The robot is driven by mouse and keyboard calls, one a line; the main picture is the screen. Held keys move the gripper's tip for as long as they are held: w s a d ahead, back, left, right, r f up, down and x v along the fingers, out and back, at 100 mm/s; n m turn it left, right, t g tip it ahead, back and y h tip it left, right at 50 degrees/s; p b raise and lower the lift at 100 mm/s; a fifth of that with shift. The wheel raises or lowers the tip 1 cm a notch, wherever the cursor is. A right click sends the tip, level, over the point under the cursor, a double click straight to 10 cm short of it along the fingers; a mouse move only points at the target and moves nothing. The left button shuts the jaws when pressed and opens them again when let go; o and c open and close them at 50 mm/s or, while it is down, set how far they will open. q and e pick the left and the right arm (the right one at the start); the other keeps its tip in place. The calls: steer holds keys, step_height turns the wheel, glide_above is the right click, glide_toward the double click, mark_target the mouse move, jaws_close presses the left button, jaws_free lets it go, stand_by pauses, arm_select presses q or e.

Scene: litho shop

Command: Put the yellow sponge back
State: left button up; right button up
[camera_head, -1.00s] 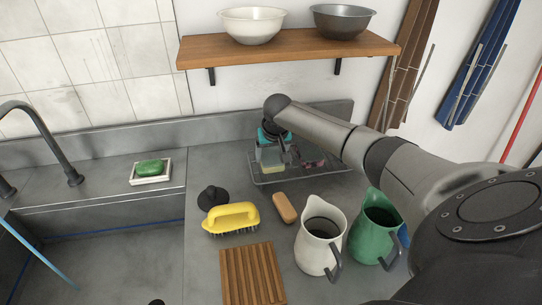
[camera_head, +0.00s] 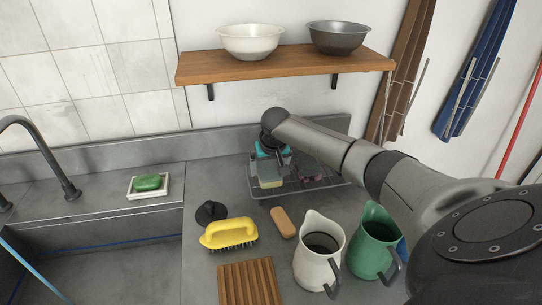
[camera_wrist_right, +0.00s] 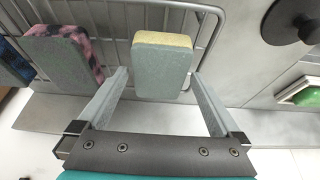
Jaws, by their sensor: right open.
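The yellow sponge (camera_head: 270,183) is in the wire rack at the back of the counter, and its upper part is partly hidden by my right gripper (camera_head: 270,163). In the right wrist view the sponge (camera_wrist_right: 162,66) shows a grey-green face and a yellow edge. My right gripper (camera_wrist_right: 159,78) is open, with one finger on each side of the sponge and a visible gap at both. The wire rack (camera_head: 330,188) also shows in the right wrist view (camera_wrist_right: 212,28). My left gripper is not in view.
A pink-and-dark sponge (camera_wrist_right: 62,55) lies beside it in the rack. In front stand an orange-brown block (camera_head: 283,222), a yellow brush (camera_head: 229,232), a white jug (camera_head: 318,252) and a green jug (camera_head: 375,245). A wooden shelf (camera_head: 285,68) with bowls hangs above.

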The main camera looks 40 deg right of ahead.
steer(key=p+v, duration=0.2)
steer(key=v, duration=0.9)
steer(key=shift+r, duration=0.1)
stand_by(1.1)
